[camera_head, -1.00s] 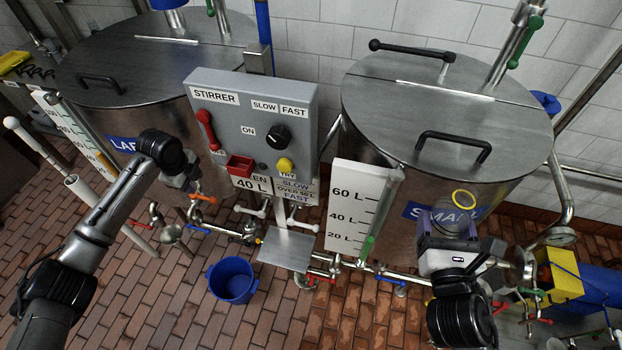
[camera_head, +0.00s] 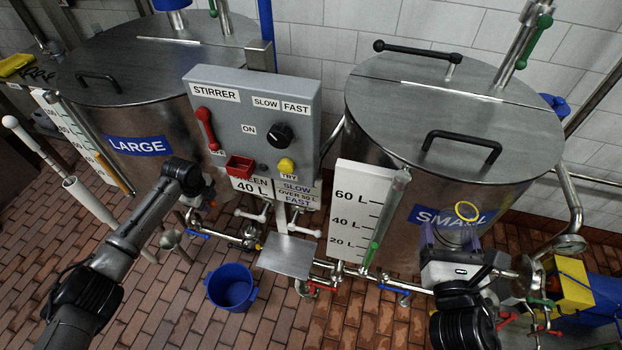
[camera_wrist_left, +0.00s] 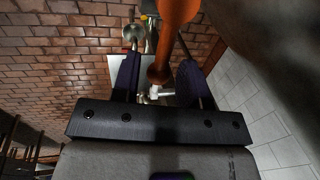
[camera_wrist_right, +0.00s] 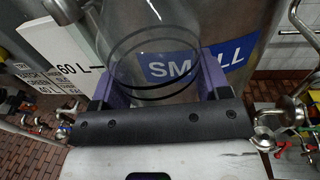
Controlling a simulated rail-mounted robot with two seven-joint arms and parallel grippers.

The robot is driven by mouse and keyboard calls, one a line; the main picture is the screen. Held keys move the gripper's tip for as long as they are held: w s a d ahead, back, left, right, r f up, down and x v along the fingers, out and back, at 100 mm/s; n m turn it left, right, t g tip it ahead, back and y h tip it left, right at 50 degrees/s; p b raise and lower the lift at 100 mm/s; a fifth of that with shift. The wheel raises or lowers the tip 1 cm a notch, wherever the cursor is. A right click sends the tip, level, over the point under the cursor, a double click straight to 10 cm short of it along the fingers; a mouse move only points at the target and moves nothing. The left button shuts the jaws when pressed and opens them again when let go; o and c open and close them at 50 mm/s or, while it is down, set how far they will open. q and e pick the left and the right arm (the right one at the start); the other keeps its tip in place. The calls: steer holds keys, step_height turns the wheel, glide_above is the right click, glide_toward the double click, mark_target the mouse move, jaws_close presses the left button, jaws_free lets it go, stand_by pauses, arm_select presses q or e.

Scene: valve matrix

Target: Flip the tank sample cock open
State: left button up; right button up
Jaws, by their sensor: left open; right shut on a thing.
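An orange lever handle (camera_wrist_left: 178,14) fills the top middle of the left wrist view, with its round end between the two fingers. My left gripper (camera_wrist_left: 159,62) is open around or just behind it; I cannot tell whether they touch. In the head view the left arm reaches the front of the large tank (camera_head: 137,146), low down, and hides most of that fitting. My right gripper (camera_head: 449,238) is shut on a clear vessel (camera_wrist_right: 155,60), held in front of the small tank (camera_head: 400,150). The vessel's yellow ring (camera_head: 467,211) shows in the head view.
The stirrer box (camera_head: 245,120) stands between the tanks. Below it are a metal plate (camera_head: 287,256) and pipes with coloured valve handles. A blue bucket (camera_head: 231,288) stands on the brick floor. A yellow box (camera_head: 570,282) is at the right.

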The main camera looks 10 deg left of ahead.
arm_select(q)
steer(key=shift+c, duration=0.2)
jaws_close()
stand_by(0.3)
